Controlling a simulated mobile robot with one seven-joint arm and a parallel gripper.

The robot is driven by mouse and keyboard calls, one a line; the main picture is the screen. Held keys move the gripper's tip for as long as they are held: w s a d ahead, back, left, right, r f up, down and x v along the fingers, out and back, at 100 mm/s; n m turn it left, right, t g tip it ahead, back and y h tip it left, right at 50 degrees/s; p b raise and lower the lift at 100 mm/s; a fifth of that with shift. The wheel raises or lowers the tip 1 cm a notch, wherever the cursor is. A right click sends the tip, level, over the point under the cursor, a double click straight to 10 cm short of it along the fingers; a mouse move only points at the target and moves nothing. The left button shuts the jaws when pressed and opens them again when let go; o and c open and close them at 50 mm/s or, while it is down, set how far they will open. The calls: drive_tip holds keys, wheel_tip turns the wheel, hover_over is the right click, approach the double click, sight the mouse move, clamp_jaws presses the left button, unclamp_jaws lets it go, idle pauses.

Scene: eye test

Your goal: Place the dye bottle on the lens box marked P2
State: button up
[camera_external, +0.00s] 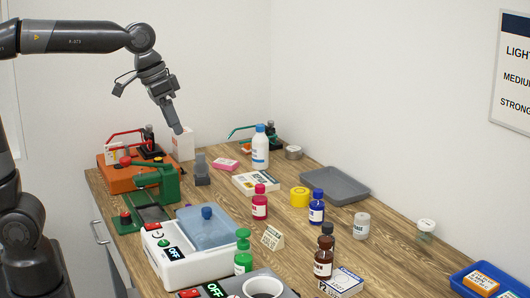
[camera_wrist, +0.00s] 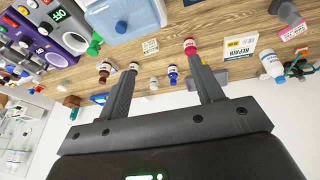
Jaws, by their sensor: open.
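My gripper (camera_external: 177,131) is empty and raised over the far left end of the table; its fingers stand apart in the wrist view (camera_wrist: 162,62). Several small bottles could be the dye bottle: a red one (camera_external: 260,204), a blue one (camera_external: 317,210) and a brown one (camera_external: 324,262). They stand upright on the wooden table, and I cannot read their labels. The red one (camera_wrist: 190,46) and the blue one (camera_wrist: 173,76) also show in the wrist view. A small white-and-blue box (camera_external: 342,283) lies beside the brown bottle; its marking looks like P2 but is not clear.
A white device with a blue lid (camera_external: 205,228) and a green pump bottle (camera_external: 243,254) stand at the front. A white repair box (camera_external: 257,183), a yellow pot (camera_external: 299,197), a grey tray (camera_external: 335,186) and a blue tray (camera_external: 462,287) are around. Bare wood (camera_external: 400,262) lies at the right.

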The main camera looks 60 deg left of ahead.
drive_tip(key=s+a+f+t, duration=0.1)
drive_tip(key=s+a+f, duration=0.2)
drive_tip(key=s, duration=0.5)
drive_tip(key=s+a+f+n+t+y, duration=0.1)
drive_tip(key=s+a+f, duration=0.2)
drive_tip(key=s+f, duration=0.3)
drive_tip(key=shift+s, duration=1)
drive_tip(key=shift+o, duration=0.6)
drive_tip(key=shift+r, duration=0.1)
